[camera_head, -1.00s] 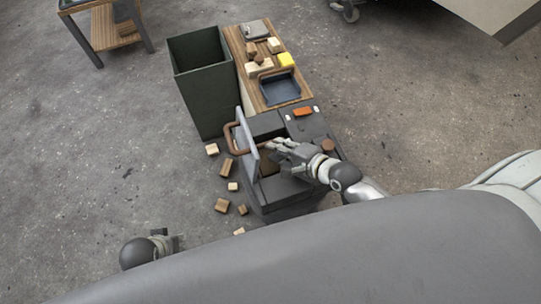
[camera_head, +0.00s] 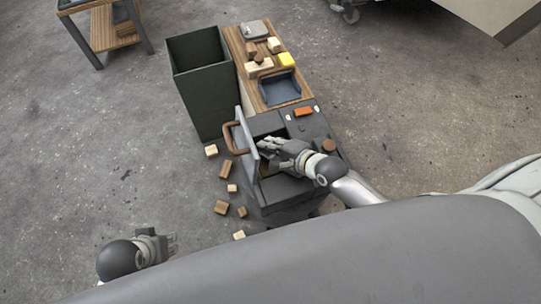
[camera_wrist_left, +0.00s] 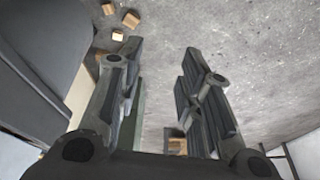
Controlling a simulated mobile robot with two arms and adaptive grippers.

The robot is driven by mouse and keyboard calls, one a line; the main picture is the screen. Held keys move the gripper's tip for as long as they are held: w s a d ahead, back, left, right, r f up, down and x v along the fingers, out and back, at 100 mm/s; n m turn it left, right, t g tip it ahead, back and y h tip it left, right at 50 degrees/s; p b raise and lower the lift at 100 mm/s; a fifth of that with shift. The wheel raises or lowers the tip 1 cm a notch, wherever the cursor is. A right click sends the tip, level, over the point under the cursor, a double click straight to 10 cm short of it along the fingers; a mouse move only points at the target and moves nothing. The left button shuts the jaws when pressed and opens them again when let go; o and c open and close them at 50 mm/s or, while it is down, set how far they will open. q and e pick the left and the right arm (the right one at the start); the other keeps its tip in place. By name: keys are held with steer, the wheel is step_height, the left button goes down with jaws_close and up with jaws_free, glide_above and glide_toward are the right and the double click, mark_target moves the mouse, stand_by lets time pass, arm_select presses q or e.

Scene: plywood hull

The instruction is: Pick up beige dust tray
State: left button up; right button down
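My right gripper (camera_head: 266,148) is over the open bay of the dark grey machine (camera_head: 290,192), next to its raised grey lid (camera_head: 246,138) with a brown handle (camera_head: 229,138). The gripper covers much of the bay, and I cannot tell whether its fingers are open or shut. I cannot make out a clearly beige dust tray in the bay. A pale grey-beige flat tray-like item (camera_head: 256,29) lies on the far end of the wooden bench top. My left gripper (camera_head: 172,243) is low at the left; in the left wrist view (camera_wrist_left: 160,95) its fingers are apart and empty.
A dark green bin (camera_head: 203,90) stands left of the wooden bench top (camera_head: 236,45). Several wooden blocks (camera_head: 221,207) lie on the floor.

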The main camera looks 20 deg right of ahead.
stand_by(0.4)
